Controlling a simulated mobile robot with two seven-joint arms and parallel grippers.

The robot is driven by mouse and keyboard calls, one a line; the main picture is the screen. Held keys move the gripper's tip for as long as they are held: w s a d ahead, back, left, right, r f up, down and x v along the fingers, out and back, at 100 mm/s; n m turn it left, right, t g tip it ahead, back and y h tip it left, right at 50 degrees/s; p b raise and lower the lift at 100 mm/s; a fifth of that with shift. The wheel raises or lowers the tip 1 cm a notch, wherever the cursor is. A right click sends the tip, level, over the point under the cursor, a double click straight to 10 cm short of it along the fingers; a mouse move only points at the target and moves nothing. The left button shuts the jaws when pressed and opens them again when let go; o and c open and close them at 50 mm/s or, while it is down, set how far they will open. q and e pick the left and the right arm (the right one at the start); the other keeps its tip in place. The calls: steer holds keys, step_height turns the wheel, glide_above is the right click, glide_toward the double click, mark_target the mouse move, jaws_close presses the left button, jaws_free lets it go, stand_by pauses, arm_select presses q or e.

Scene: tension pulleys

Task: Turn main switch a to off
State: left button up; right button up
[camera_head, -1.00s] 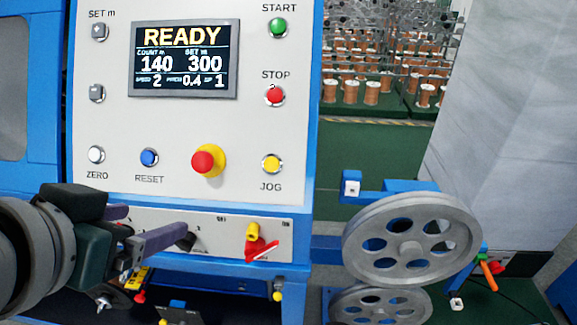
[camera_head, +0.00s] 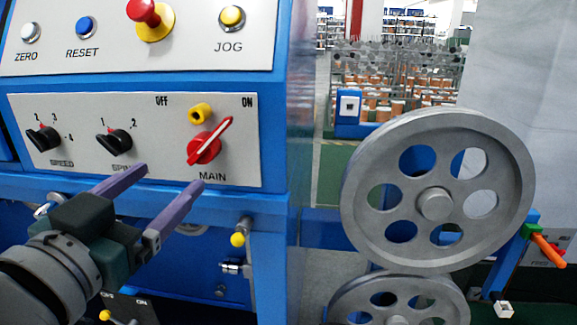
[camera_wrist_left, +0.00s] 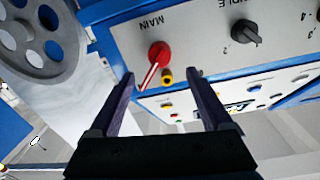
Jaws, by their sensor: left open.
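The main switch (camera_head: 207,144) is a red rotary knob with a red-and-white pointer on the lower grey panel. Its pointer slants up and right toward the ON label; the OFF label is at upper left. A yellow cylindrical piece (camera_head: 201,113) sits just above the knob. My left gripper (camera_head: 163,178) is open and empty, below and left of the knob, apart from it. In the left wrist view the red knob (camera_wrist_left: 159,54) shows beyond and between the open fingers (camera_wrist_left: 163,84). My right gripper is not in view.
The speed knob (camera_head: 43,139) and spindle knob (camera_head: 113,142) are black, left of the main switch. A yellow-tipped lever (camera_head: 238,239) sticks out below the panel. A large grey pulley (camera_head: 438,200) stands at the right. The upper panel has buttons and a red mushroom button (camera_head: 146,14).

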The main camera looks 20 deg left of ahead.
mark_target(194, 155)
arm_select(q)
steer(key=w, duration=0.3)
steer(key=w+a, duration=0.1)
steer(key=w, duration=0.5)
steer(key=shift+w+a+r, duration=0.1)
steer(key=shift+w+a, duration=0.05)
steer(key=shift+a, duration=0.15)
jaws_close()
stand_by(0.5)
